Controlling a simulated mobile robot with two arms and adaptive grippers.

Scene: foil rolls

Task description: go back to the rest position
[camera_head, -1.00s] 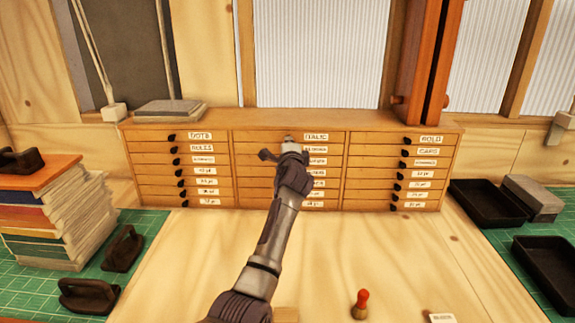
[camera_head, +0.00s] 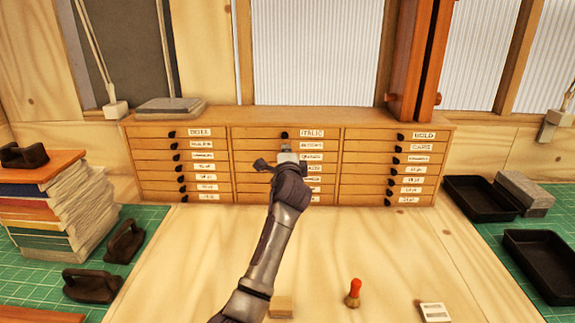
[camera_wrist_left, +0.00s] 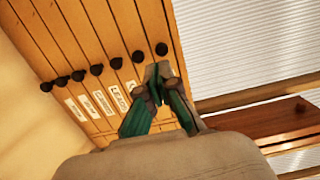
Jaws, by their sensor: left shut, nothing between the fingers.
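My left gripper (camera_head: 287,160) is in front of the middle column of the wooden drawer cabinet (camera_head: 342,133), a little below the top drawer labelled ITALIC (camera_head: 311,133). Its fingers are shut and empty. In the left wrist view the closed fingertips (camera_wrist_left: 158,82) point at the drawer fronts, close to the column of dark knobs (camera_wrist_left: 137,57). I cannot tell whether they touch a knob. All drawers look closed. The arm hides some of the middle knobs and labels. My right gripper is not in view.
A stack of books (camera_head: 60,205) and dark handled tools (camera_head: 92,285) stand at left. Black trays (camera_head: 545,262) lie at right. A red-topped peg (camera_head: 353,292), a small wooden block (camera_head: 281,306) and a labelled tile (camera_head: 435,311) lie at the front. The middle worktop is clear.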

